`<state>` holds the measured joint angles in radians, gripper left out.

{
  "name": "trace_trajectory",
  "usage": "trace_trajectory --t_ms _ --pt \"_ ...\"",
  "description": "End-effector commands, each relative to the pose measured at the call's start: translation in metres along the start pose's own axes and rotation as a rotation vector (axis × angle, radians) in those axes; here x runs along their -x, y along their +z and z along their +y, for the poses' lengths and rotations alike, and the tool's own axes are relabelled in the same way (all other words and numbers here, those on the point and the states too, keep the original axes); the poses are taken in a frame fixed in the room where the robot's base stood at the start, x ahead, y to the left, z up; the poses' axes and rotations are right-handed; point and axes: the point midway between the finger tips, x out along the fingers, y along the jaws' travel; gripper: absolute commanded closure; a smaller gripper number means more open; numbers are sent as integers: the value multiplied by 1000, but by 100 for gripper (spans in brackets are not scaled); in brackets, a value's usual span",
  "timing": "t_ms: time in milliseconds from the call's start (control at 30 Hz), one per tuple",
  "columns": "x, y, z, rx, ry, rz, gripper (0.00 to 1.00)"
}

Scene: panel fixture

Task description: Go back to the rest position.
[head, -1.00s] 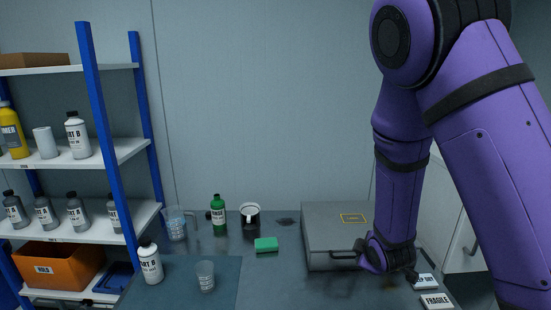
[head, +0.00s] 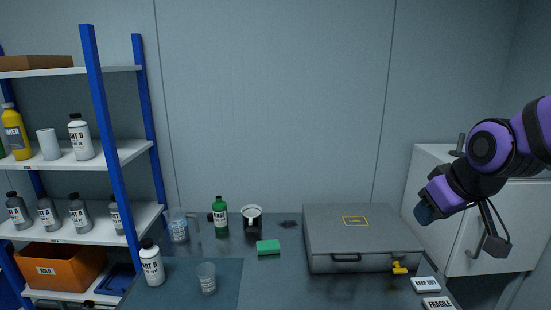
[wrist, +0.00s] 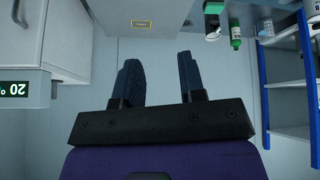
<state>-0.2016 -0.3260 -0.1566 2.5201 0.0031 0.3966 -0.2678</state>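My gripper (head: 424,212) hangs in the air at the right in the head view, in front of the white cabinet and above and right of the grey case. In the wrist view my gripper (wrist: 159,62) has its two dark fingers apart with nothing between them. My purple arm reaches in from the right edge.
The closed grey case (head: 358,238) has a yellow piece (head: 399,267) at its front right corner. The white cabinet (head: 432,170) stands behind my arm. A green block (head: 268,247), bottles and cups stand left on the table. A blue-post shelf (head: 105,130) is far left.

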Motion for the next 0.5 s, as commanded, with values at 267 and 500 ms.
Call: trace_trajectory --t_ms 267,500 --pt "82 40 -7 -160 15 -39 63" --pt "125 73 -18 -262 46 -79 63"
